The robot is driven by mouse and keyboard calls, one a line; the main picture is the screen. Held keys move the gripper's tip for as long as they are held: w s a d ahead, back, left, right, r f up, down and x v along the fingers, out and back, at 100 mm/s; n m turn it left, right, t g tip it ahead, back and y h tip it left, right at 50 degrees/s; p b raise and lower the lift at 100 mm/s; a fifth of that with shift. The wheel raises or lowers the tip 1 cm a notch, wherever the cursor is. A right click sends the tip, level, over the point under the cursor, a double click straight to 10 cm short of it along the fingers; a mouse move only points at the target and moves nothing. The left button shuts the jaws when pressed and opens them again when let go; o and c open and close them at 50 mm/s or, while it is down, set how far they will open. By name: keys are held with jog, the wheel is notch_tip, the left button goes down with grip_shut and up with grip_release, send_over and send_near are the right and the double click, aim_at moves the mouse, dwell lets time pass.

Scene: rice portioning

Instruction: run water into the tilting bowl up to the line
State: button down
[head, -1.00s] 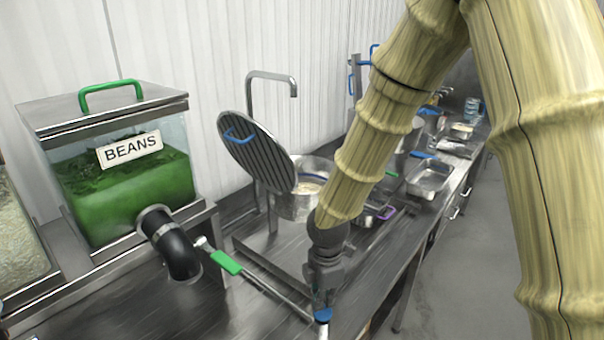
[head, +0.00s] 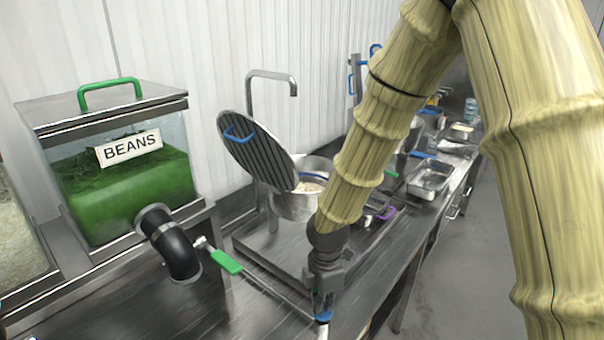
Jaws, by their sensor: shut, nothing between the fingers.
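The tilting bowl (head: 290,207) is a steel bowl holding pale contents, with a blue line on its inner wall. Its round ribbed lid (head: 262,158) with a blue handle stands open on its left. My arm hides part of its right side. A bent steel spout (head: 293,88) rises behind the bowl, and no water shows at its mouth. My gripper (head: 322,304) is shut, low over the counter's front edge and in front of the bowl. A small blue piece on a pale stem (head: 323,320) shows right at the fingertips; I cannot tell whether they touch it.
A clear BEANS bin (head: 75,205) stands at left, with a black outlet pipe (head: 178,255) and a green-handled lever (head: 226,262). Steel pans (head: 430,178) and a purple-handled item (head: 387,213) lie farther along the counter. The floor at right is clear.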

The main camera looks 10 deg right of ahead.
jog(key=shift+s+f+b, duration=0.1)
jog(key=shift+f+b, duration=0.2)
jog(key=shift+f, duration=0.65)
dwell(1.4)
